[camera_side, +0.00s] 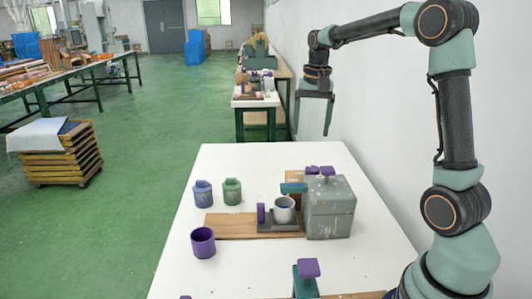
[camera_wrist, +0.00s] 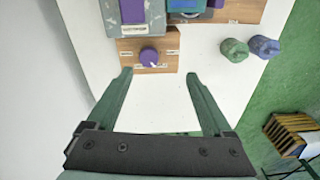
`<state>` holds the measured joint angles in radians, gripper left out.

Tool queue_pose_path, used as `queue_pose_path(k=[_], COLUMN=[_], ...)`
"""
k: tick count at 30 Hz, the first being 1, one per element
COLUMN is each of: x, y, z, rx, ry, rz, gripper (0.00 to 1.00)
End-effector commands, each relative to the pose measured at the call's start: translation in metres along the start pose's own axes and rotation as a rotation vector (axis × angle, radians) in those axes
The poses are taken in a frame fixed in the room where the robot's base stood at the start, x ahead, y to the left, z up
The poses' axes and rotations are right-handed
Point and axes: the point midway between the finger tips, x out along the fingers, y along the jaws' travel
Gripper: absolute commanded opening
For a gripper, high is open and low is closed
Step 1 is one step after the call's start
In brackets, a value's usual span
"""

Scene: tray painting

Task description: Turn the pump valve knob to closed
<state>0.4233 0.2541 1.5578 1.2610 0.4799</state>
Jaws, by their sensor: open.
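A round purple knob (camera_wrist: 149,55) sits on a small wooden board (camera_wrist: 129,64) in the wrist view. Small labels stand around it, too small to read. A short pale mark shows at the knob's lower edge. My gripper (camera_wrist: 157,73) is open and empty, its green fingers spread to either side below the board in the picture. In the side view my gripper (camera_side: 313,118) hangs high above the table's far end, clear of everything. There the grey box (camera_side: 330,215) hides most of the knob's board; I cannot tell whether the purple pieces behind it include the knob.
The grey box borders the board, with a purple panel (camera_wrist: 133,11) on it. A grey cup (camera_side: 284,212) stands beside the box. Blue (camera_side: 203,194) and green (camera_side: 232,191) pots and a purple cup (camera_side: 203,242) stand left. The white table's (camera_side: 270,158) far end is clear; a wall runs along the right.

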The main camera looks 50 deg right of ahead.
Motion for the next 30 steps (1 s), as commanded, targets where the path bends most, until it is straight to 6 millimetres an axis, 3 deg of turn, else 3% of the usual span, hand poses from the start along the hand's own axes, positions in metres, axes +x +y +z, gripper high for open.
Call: queue_pose_path(k=[3,8,14,24,30], x=[0.014,0.023,0.039,0.102,0.13], y=[0.011,0.018,0.019,0.021,0.022], z=[-0.021,-0.032,-0.032,-0.027,-0.026], rx=[0.088,0.141,0.147,0.145,0.145], ry=[-0.037,-0.058,-0.062,-0.063,-0.061], rz=[0.023,0.036,0.038,0.039,0.037], gripper=[0.85,0.85,0.85,0.85,0.85])
